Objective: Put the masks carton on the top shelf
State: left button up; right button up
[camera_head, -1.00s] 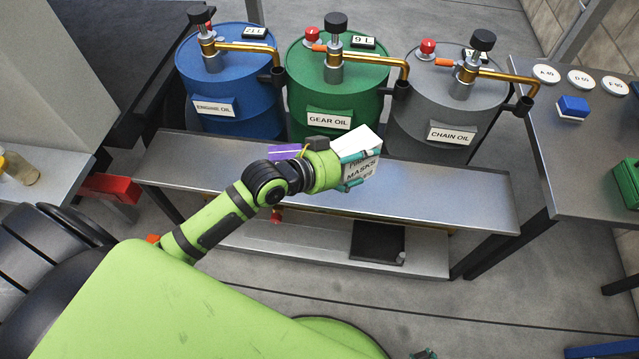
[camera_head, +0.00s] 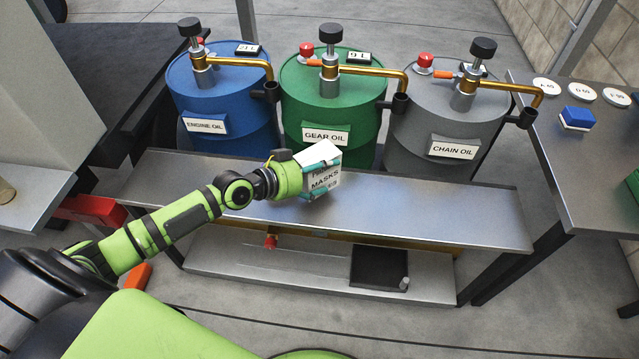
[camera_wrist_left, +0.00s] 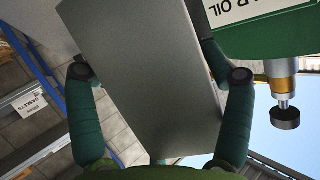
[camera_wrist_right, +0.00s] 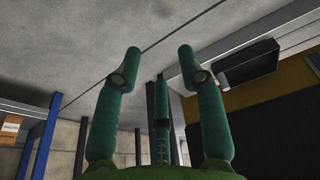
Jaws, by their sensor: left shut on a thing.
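In the left wrist view the carton (camera_wrist_left: 145,75) shows as a large grey face between the fingers of the gripper (camera_wrist_left: 160,85). My right gripper (camera_wrist_right: 158,70) shows only in its own wrist view; its fingers are spread and nothing is between them. No top shelf is clearly recognisable in the head view.
The metal bench (camera_head: 430,205) has a clear top, with a black tray (camera_head: 380,268) on its lower shelf. Blue, green (camera_head: 335,100) and grey drums with brass taps stand behind it. A side table (camera_head: 590,165) at right holds a blue block. Blue-framed racking (camera_wrist_left: 40,60) shows in the left wrist view.

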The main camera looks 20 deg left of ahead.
aim_at(319, 181)
pick_arm(q)
notch_tip(319, 181, down, 3)
jog(key=shift+r+b, duration=0.15)
jog(key=shift+b, duration=0.4)
jog(key=shift+f, duration=0.4)
pick_arm(e)
jog(key=shift+a+r, duration=0.15)
jog(key=shift+r, duration=0.8)
pick_arm(q)
jog(key=shift+f, duration=0.1)
jog(key=o, duration=1.2)
jog(key=shift+o, duration=0.2)
pick_arm(e)
jog(key=shift+w+r, duration=0.1)
jog(key=shift+r, duration=0.1)
